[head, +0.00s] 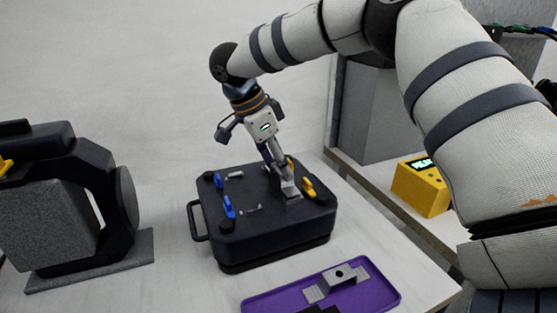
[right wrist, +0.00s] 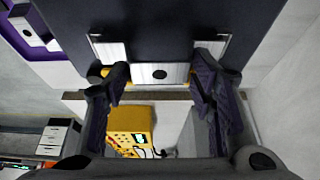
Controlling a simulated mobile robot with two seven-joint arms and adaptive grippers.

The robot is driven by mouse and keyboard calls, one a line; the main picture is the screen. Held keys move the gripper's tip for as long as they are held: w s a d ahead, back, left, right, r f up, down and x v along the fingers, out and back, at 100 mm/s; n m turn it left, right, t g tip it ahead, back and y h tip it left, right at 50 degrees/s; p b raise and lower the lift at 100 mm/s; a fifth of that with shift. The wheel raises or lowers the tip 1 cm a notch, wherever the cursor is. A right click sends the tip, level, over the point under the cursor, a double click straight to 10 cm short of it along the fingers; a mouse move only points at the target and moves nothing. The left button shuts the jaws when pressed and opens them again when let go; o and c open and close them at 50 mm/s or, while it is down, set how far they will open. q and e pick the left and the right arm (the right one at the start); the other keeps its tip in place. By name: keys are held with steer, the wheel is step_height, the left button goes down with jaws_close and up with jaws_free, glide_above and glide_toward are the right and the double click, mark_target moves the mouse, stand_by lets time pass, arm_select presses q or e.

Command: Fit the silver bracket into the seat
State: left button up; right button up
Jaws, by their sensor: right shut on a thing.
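A silver bracket (head: 290,186) with a dark round hole is held between the fingers of my right gripper (head: 277,163), at the right part of a black case's top. In the right wrist view the bracket (right wrist: 160,73) spans between the two fingers (right wrist: 162,85). Whether it touches the case top is unclear. The black case (head: 270,235) carries thin silver corner pieces (head: 250,210), apparently marking the seat, left of the bracket; similar pieces (right wrist: 225,45) show in the right wrist view. My left gripper is not in view.
Blue clamps (head: 229,207) and yellow clamps (head: 308,188) stand on the case top. A purple tray (head: 388,294) in front holds another silver bracket (head: 337,279). A black lamp yoke (head: 105,190) stands left. A yellow box (head: 422,188) sits at right. Bare table lies between yoke and case.

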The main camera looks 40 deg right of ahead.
steer(key=shift+f, duration=0.5)
steer(key=o, duration=1.3)
steer(key=shift+o, duration=0.2)
steer(key=v, duration=1.2)
